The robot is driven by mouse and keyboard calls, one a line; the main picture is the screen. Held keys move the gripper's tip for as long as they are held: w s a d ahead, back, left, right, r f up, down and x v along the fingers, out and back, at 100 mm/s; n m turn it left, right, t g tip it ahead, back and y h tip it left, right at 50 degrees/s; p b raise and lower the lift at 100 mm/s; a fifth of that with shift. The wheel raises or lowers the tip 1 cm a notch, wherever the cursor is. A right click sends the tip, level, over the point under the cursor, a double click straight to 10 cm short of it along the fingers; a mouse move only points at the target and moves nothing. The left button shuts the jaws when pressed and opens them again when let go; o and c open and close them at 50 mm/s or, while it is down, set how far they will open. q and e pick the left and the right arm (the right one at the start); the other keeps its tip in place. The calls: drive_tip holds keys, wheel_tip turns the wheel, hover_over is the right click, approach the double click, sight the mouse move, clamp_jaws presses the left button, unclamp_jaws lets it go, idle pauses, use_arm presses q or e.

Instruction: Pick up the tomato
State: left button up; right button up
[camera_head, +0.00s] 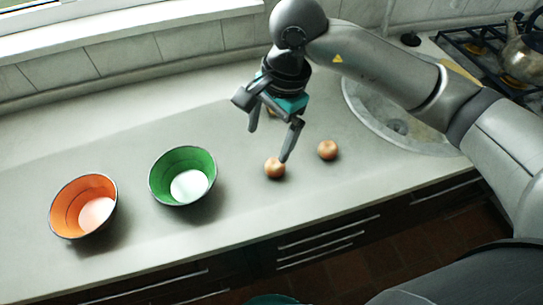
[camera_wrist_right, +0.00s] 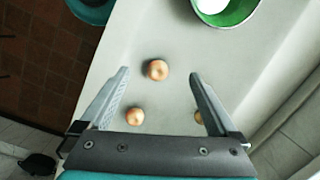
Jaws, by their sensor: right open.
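Three small round orange-brown things are on the grey counter; I cannot tell which is the tomato. The first round thing (camera_head: 275,169) is right of the green bowl and shows between my fingertips in the wrist view (camera_wrist_right: 157,69). The second round thing (camera_head: 327,150) is to its right, and low left in the wrist view (camera_wrist_right: 135,116). The third round thing (camera_head: 272,113) is mostly hidden behind my gripper; the right finger partly covers it in the wrist view (camera_wrist_right: 198,118). My right gripper (camera_head: 268,143) is open and empty above the counter. My left gripper is not in view.
A green bowl (camera_head: 163,165) and an orange bowl (camera_head: 66,195) stand on the left of the counter. A round metal sink (camera_head: 365,118) lies behind on the right, with a stove (camera_head: 480,45) beyond. The counter's front edge runs close by.

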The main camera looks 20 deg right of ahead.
drive_tip(key=w+d+h, duration=0.2)
drive_tip(key=d, duration=0.1)
hover_over(276, 162)
drive_tip(key=s, duration=0.1)
drive_tip(key=f, duration=0.9)
drive_tip(key=shift+d+f, duration=0.1)
drive_tip(key=shift+d, duration=0.15)
drive_tip(key=shift+t, duration=0.3)
drive_tip(key=shift+w+a+f+b, duration=0.15)
drive_tip(key=shift+w+f+b, duration=0.1)
drive_tip(key=shift+f, duration=1.15)
drive_tip(key=shift+w+a+f+b, duration=0.1)
drive_tip(key=shift+w+f, duration=0.1)
drive_tip(key=shift+f, duration=1.15)
use_arm(q)
drive_tip(key=shift+s+f, duration=0.3)
drive_tip(key=shift+f, duration=0.15)
use_arm(e)
drive_tip(key=shift+c, duration=0.3)
use_arm(q)
drive_tip(key=shift+a, duration=0.1)
use_arm(e)
drive_tip(key=c, duration=1.4)
drive_tip(key=shift+r, duration=0.15)
drive_tip(key=shift+c, duration=0.2)
